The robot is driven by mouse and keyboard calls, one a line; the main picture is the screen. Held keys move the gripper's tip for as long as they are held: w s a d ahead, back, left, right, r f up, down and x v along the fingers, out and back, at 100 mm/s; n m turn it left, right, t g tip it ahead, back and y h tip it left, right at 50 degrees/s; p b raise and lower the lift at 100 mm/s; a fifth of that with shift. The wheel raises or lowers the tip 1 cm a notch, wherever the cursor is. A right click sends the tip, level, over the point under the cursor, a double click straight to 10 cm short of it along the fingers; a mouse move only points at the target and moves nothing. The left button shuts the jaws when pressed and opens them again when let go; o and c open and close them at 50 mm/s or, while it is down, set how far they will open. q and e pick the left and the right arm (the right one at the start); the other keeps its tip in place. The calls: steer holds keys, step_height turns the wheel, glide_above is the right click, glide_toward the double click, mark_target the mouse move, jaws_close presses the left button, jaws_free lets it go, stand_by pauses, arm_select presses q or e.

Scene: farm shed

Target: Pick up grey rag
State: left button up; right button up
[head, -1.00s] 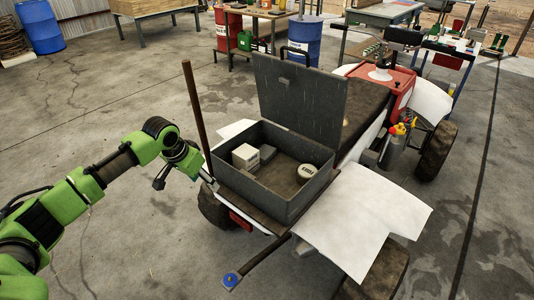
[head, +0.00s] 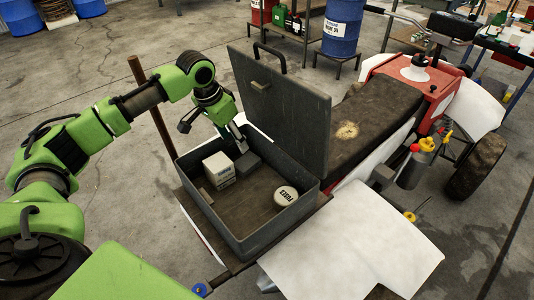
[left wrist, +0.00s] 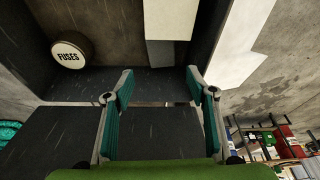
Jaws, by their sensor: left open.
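An open grey metal toolbox (head: 258,240) stands on the back of a small tractor, its lid (head: 285,105) raised. Inside are a pale box (head: 219,169), a darker grey block-like item (head: 248,163) beside it, and a round white tin marked FUSES (head: 286,196). I cannot make out a clear grey rag; the grey item looks like a block. My left gripper (head: 240,143) is open and empty at the toolbox's back rim, close to the grey item. In the left wrist view its fingers (left wrist: 160,84) are spread, with the FUSES tin (left wrist: 71,52) up left.
The raised lid stands close to the right of my left gripper. A brown post (head: 153,118) rises at the toolbox's left. A blue drum (head: 342,25) and shelving stand behind.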

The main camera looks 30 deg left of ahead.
arm_select(q)
glide_toward(245, 162)
steer(key=shift+s+d+f+p, duration=0.15)
steer(key=shift+s+f+p, duration=0.15)
steer(key=shift+f, duration=0.2)
steer(key=x, duration=0.2)
steer(key=shift+w+f, duration=0.25)
steer(key=shift+w, duration=0.1)
steer(key=shift+p+x, duration=0.4)
steer(key=shift+x, duration=0.5)
steer(key=x, duration=0.2)
steer(key=shift+w+f, duration=0.2)
steer(key=shift+f, duration=0.1)
steer(key=shift+w+f, duration=0.2)
steer(key=shift+f, duration=0.35)
steer(key=shift+s, duration=0.1)
arm_select(e)
steer(key=shift+s+a+r, duration=0.15)
steer(key=shift+s+r, duration=0.85)
steer(key=shift+s, duration=0.1)
